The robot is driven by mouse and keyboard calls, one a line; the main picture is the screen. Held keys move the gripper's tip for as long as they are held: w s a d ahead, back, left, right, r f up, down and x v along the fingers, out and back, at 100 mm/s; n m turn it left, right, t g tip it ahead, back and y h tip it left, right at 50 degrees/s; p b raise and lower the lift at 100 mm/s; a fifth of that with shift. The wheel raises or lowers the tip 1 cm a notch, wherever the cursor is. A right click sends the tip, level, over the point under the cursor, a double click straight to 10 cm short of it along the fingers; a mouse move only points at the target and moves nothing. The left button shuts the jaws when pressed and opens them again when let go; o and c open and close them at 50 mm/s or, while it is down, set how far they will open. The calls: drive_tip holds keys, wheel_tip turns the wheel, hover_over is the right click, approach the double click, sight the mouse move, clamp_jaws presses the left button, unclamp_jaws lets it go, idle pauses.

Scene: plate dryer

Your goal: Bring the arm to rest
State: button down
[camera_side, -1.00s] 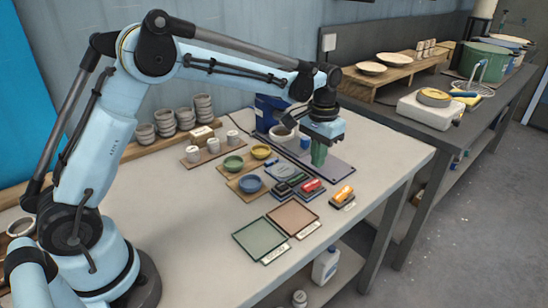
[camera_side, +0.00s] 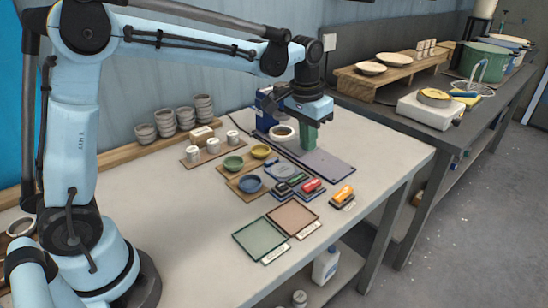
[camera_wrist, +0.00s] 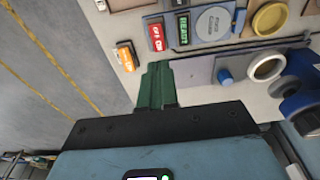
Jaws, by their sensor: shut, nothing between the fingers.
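My gripper (camera_side: 308,137) has green fingers that are shut with nothing between them. It hangs above the dark grey plate (camera_side: 328,166) near the far right part of the table, apart from it. In the wrist view, my gripper (camera_wrist: 157,85) points toward the table, and the grey plate (camera_wrist: 195,72) shows beyond the fingers. A white ring-shaped piece (camera_side: 281,132) and a blue device (camera_side: 266,104) stand just left of my gripper in the side view.
Green (camera_side: 259,237) and brown (camera_side: 293,216) mats are at the front. Stacked bowls (camera_side: 185,117) line the wall. A second bench (camera_side: 425,112) stands right.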

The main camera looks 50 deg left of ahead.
drive_tip(key=s+a+t, duration=0.1)
drive_tip(key=s+t, duration=0.4)
drive_tip(key=s, duration=1.1)
drive_tip(key=shift+s+a+t, duration=0.35)
drive_tip(key=shift+s+t, duration=0.05)
drive_tip(key=shift+r, duration=0.15)
drive_tip(key=w+d+r+g, duration=0.2)
drive_tip(key=w+g, duration=0.5)
drive_tip(key=w, duration=1)
drive_tip(key=shift+w+r+g, duration=0.4)
drive_tip(key=shift+r, duration=0.15)
